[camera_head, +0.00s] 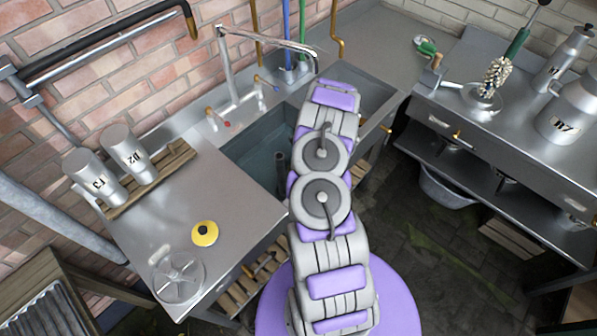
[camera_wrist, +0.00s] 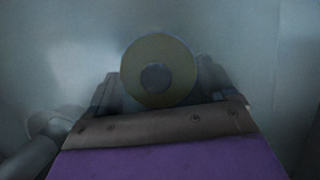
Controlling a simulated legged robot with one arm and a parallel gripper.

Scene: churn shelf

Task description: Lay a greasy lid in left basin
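A round dull-yellow lid (camera_wrist: 135,72) with a dark centre is between the two fingers of my gripper (camera_wrist: 160,85) in the wrist view. The fingers stand apart, one on each side of it. The picture is too dim to tell whether they press on its rim. Grey-blue walls or floor surround it. In the head view my arm reaches over the sink, and its far end and gripper are hidden. The left basin (camera_head: 255,155) is partly seen left of my arm. Another yellow lid (camera_head: 196,238) with a black knob lies on the left counter.
A grey pipe (camera_wrist: 38,135) is close at the left in the wrist view. A tall tap (camera_head: 228,68) rises behind the left basin. The right basin (camera_head: 378,97) is right of my arm. Two canisters (camera_head: 92,178) stand on a rack at the counter's back left.

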